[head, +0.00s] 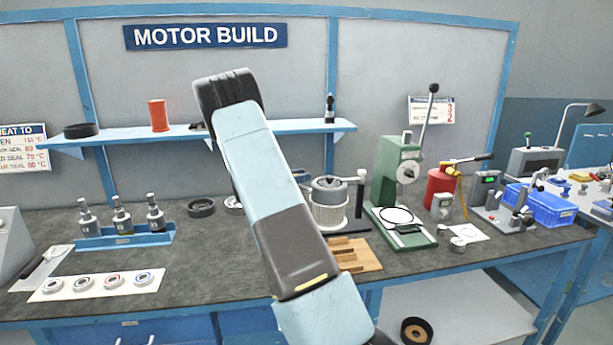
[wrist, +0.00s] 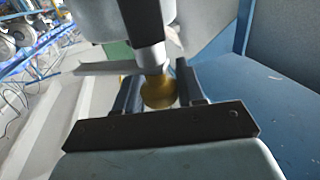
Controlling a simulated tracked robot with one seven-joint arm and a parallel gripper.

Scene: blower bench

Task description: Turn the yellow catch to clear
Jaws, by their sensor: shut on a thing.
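In the wrist view, a rounded dull-yellow knob, which looks like the yellow catch (wrist: 157,93), sits between the two dark fingers of my gripper (wrist: 159,86). The fingers are shut on it, one on each side. A grey and dark shaft comes down to the knob from above. My gripper's dark crosspiece hides what lies below. In the head view my arm crosses the middle, and neither my gripper nor the held catch can be made out. The catch's angle is hard to read.
A green press (head: 392,170) and a red cylinder (head: 438,188) stand on the bench right of my arm. A motor housing (head: 329,203) is close to the arm. A blue rack (head: 125,238) with several upright tools stands left. Bare dark bench (head: 205,262) lies between.

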